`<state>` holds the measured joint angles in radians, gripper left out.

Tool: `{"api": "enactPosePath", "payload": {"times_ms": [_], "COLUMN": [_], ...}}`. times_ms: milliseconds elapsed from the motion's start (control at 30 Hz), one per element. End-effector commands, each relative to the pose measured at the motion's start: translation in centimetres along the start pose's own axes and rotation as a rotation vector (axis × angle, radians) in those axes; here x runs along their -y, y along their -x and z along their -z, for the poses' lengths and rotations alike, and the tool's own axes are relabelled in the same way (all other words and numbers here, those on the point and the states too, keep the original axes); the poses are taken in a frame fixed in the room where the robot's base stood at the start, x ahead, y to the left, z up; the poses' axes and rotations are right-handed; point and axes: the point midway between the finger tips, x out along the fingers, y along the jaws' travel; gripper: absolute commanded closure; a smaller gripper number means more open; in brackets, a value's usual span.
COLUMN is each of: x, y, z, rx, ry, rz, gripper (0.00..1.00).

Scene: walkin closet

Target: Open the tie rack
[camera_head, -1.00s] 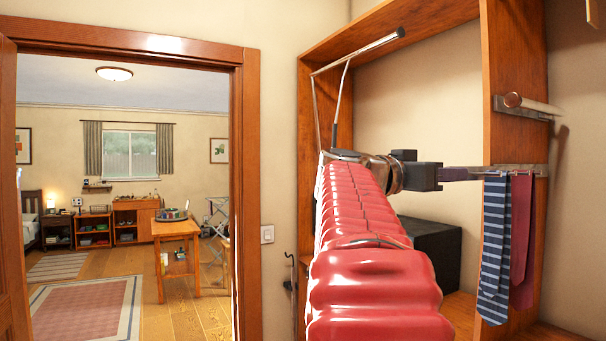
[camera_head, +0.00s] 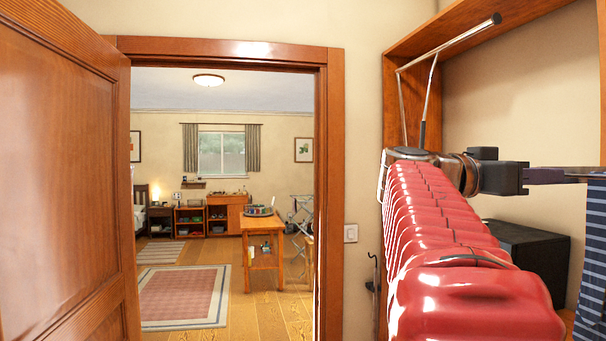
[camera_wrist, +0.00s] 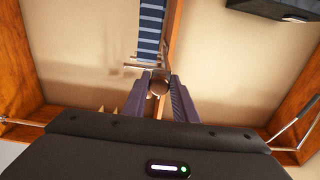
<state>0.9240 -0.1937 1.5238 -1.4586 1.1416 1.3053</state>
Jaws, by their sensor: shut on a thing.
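The tie rack's metal rail (camera_head: 583,170) is at the right edge of the head view, mostly cut off. The blue striped tie (camera_head: 590,262) hangs from it and also shows in the wrist view (camera_wrist: 151,30). My gripper (camera_head: 562,177) is at the near end of the rail. In the wrist view, my gripper's two dark fingers (camera_wrist: 160,84) are on either side of the rack's round end knob (camera_wrist: 158,85) and shut on it. The fingers partly hide the knob's sides. The rest of the rack is out of the head view.
A black box (camera_head: 528,255) stands on the shelf below my arm. A metal clothes rod (camera_head: 455,46) juts out above it. The open door (camera_head: 70,170) fills the left side, with the doorway to a bedroom beside it.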

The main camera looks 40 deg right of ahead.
Motion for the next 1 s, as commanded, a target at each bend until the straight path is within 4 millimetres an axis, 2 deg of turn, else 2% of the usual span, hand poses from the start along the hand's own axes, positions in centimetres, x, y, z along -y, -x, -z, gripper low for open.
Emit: {"api": "enactPosePath", "payload": {"times_ms": [33,233,567,767,1000], "x": [-0.4,-0.4,-0.2,-0.2,-0.2], "y": [-0.1,-0.1,0.1,1.3,4.0], "z": [0.0,0.0,0.0,0.1,0.0], "rx": [0.001,0.001,0.000,0.000,0.000], "ry": [-0.001,-0.001,-0.001,-0.001,-0.001], "rz": [-0.012,-0.010,-0.006,-0.004,-0.004], "gripper": [0.74,0.60,0.59,0.59,0.59]}}
